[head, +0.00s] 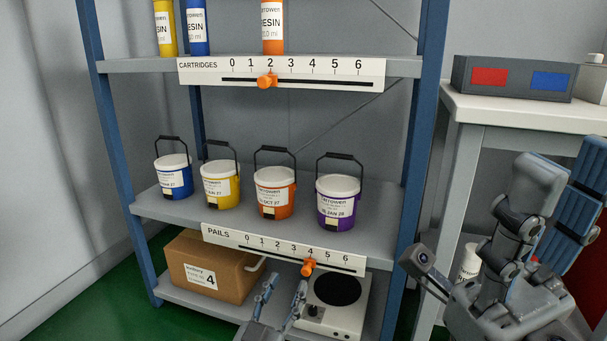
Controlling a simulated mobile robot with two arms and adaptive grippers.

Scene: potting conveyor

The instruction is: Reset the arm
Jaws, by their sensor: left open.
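My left gripper (285,284) is at the bottom middle, low in front of the rack's bottom shelf. Its two blue-grey fingers stand apart with nothing between them, so it is open and empty. A brown carton (212,272) is to its left and a white hot plate (334,300) with a dark round top is to its right. My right gripper (500,255) is large and close at the lower right, in front of the white table. Its grey links and a blue finger pad show, but part is cut off by the frame, so its opening is unclear.
The rack's middle shelf (155,208) holds blue, yellow, orange and purple pails with raised handles. Cartridges stand on the upper shelf (140,66). Both shelves carry number scales with orange sliders. A grey box (513,77) with red and blue panels sits on the white table (525,107).

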